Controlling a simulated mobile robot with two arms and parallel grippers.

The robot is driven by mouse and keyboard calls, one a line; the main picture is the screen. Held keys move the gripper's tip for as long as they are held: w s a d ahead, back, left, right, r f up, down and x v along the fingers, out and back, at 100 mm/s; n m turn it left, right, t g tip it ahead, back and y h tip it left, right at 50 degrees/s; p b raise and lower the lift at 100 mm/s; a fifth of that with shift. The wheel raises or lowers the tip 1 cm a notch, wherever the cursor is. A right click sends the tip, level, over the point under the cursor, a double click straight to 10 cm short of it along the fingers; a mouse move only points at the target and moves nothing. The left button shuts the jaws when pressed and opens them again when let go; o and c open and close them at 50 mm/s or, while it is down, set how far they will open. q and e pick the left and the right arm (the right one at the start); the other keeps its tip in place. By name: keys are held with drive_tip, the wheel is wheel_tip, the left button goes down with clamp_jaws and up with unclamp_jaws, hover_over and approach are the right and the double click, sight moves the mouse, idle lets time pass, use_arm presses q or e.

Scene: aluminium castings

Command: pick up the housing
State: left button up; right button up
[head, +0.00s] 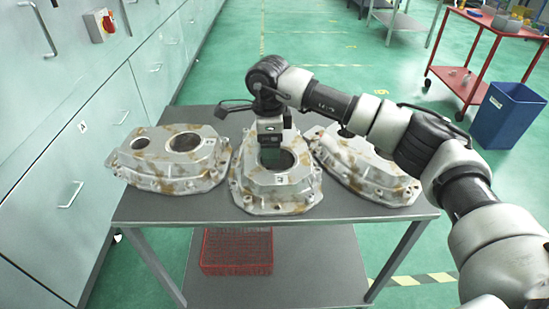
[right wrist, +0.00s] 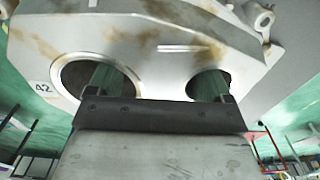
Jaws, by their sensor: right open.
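Three silvery cast housings with brown stains sit on a grey table. The left housing (head: 165,172) has two round openings facing up. The middle housing (head: 277,188) lies under my right gripper (head: 271,158), which hides part of its top. The right housing (head: 375,180) is partly behind my right arm. In the right wrist view a housing (right wrist: 155,40) with two round openings and a "42" mark fills the upper part. My right gripper (right wrist: 158,84) is open, its two fingers spread over these openings. I cannot tell if they touch or enter them. My left gripper is not in view.
The table (head: 335,207) has a narrow bare strip at its front. A red crate (head: 236,252) stands on its lower shelf. Grey cabinets (head: 50,130) line the left. A red cart (head: 470,85) and a blue bin (head: 507,115) stand on the green floor at right.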

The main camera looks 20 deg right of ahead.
wheel_tip(320, 180, down, 3)
drive_tip(key=shift+r, duration=0.1)
clamp_jaws()
drive_tip(key=shift+w+r, duration=0.1)
drive_tip(key=shift+w, duration=0.05)
idle(0.4)
